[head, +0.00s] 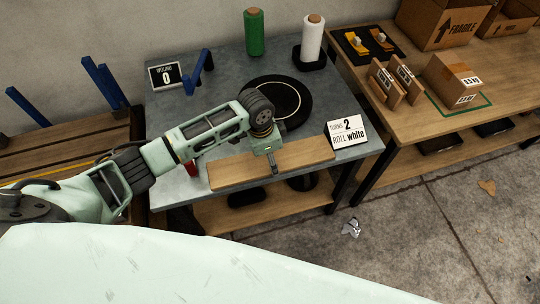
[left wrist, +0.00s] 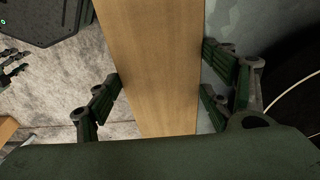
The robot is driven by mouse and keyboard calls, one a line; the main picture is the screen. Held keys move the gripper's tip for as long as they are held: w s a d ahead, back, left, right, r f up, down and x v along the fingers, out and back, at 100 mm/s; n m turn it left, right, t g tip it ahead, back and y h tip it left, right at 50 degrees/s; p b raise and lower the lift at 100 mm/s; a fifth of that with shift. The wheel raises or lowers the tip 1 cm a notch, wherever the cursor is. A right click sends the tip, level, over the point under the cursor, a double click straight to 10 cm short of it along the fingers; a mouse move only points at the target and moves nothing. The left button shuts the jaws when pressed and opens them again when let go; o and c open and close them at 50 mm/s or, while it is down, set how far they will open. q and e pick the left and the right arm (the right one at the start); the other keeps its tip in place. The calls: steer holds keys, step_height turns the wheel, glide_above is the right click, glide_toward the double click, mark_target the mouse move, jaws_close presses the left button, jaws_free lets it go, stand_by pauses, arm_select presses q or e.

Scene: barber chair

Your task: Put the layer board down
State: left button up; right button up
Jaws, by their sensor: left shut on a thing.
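The layer board (head: 230,171) is a long plain wooden plank lying level along the front edge of the grey metal table (head: 185,112). My left gripper (head: 272,165) is above its middle, shut across its width. In the left wrist view the board (left wrist: 150,60) runs between the fingers of my left gripper (left wrist: 160,100), one finger pair at each long edge. I cannot tell whether its underside touches the table. A dark jointed shape at the left edge of that view looks like my right gripper (left wrist: 12,72), too small to read.
A black round turntable (head: 298,102), a green roll (head: 254,34), a white roll (head: 312,38) and a "2 turns, roll white" sign (head: 346,132) stand on the table. A wooden bench (head: 430,110) with boxes is at right. Blue uprights (head: 105,82) stand at left.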

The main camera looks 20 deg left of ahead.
mark_target(265, 161)
arm_select(q)
steer(key=o, duration=1.4)
steer(key=shift+f, duration=0.1)
steer(key=shift+c, duration=0.2)
step_height(265, 161, up, 12)
steer(key=s+a, duration=0.1)
steer(key=shift+a, duration=0.25)
